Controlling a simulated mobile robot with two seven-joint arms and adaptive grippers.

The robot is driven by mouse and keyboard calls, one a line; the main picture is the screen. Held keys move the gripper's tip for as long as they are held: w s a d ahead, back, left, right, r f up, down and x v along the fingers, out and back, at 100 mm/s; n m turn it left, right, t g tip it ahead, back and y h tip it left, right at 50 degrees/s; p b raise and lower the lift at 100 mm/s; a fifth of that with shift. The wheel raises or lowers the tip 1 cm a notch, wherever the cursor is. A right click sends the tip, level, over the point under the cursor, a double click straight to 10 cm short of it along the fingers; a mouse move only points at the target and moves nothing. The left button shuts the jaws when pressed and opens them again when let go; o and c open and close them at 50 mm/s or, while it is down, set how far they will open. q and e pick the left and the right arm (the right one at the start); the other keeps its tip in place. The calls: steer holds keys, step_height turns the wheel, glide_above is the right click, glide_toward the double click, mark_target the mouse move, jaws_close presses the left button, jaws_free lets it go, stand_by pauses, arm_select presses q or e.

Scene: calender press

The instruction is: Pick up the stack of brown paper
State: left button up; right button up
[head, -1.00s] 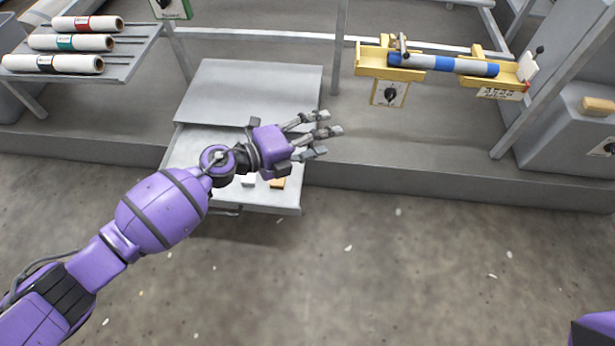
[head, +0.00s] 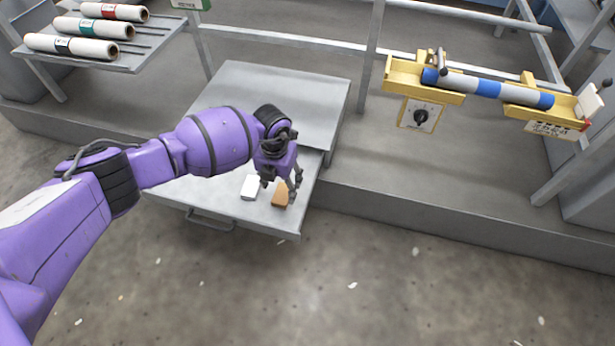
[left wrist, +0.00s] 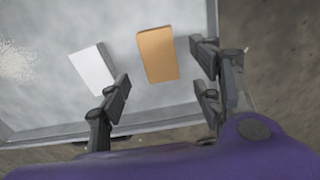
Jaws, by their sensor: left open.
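The stack of brown paper (head: 281,194) lies in the open grey drawer (head: 222,212), near its right front corner. It also shows in the left wrist view (left wrist: 157,54), as a small tan block. A white stack of paper (head: 250,187) lies just left of it, and it shows in the left wrist view (left wrist: 93,68). My left gripper (head: 283,194) is open and points down above the brown stack. In the left wrist view its fingers (left wrist: 160,90) stand either side of the brown stack's near end, with nothing held. I cannot tell the exact height gap. My right gripper is not in view.
The drawer's front wall and handle (head: 210,220) stand close to the gripper. A white patch of scraps (left wrist: 15,62) lies in the drawer. A rack with white rolls (head: 82,48) is at upper left. A yellow holder with a blue-and-grey roller (head: 487,88) is at right.

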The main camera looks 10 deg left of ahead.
mark_target(282, 194)
arm_select(q)
steer(key=f, duration=0.1)
steer(key=f+b, duration=0.1)
steer(key=f, duration=0.1)
steer(key=f+b, duration=0.1)
steer(key=shift+w+f, duration=0.3)
steer(key=shift+f, duration=0.1)
steer(key=shift+r, duration=0.15)
steer(key=c, duration=1)
steer(key=shift+c, duration=0.2)
